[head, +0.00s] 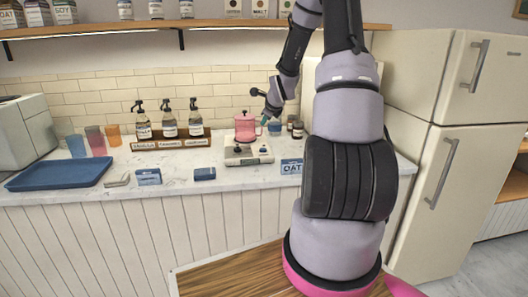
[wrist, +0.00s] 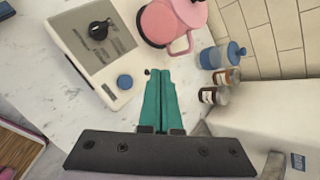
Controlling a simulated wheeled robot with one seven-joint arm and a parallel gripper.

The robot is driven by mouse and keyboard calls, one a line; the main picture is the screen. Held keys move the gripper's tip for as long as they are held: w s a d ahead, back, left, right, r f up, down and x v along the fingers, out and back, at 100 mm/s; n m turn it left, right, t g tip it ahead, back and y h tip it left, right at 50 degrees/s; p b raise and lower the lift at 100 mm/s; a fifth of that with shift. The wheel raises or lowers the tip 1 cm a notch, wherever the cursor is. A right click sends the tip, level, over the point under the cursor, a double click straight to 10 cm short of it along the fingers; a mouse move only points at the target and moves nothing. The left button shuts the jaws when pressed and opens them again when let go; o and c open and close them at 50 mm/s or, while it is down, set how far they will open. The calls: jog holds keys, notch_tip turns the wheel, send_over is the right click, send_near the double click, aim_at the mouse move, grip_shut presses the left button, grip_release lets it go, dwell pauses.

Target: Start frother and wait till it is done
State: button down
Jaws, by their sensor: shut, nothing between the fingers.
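The frother is a white base with a grey panel (wrist: 88,45), a black knob (wrist: 99,30) and a round blue button (wrist: 124,81) in the wrist view. A pink lidded jug (wrist: 158,22) stands at the base. In the head view the base (head: 248,156) is on the counter with the pink jug (head: 245,127) at its back. My gripper (wrist: 159,72) has its teal fingers together and empty. In the wrist view the fingertips appear just right of the blue button; whether they touch it I cannot tell. The gripper also shows small in the head view (head: 263,121).
A blue lidded cup (wrist: 222,55) and two small dark jars (wrist: 216,95) stand right of the jug. Pump bottles (head: 169,124) in a wooden rack and a blue tray (head: 60,174) are further left on the counter.

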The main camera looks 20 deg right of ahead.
aim_at(265, 150)
jog(key=shift+f, duration=0.15)
jog(key=shift+f, duration=4.35)
jog(key=shift+f, duration=0.4)
jog(key=shift+f, duration=0.5)
jog(key=shift+r, duration=0.9)
jog(key=shift+r, duration=2.5)
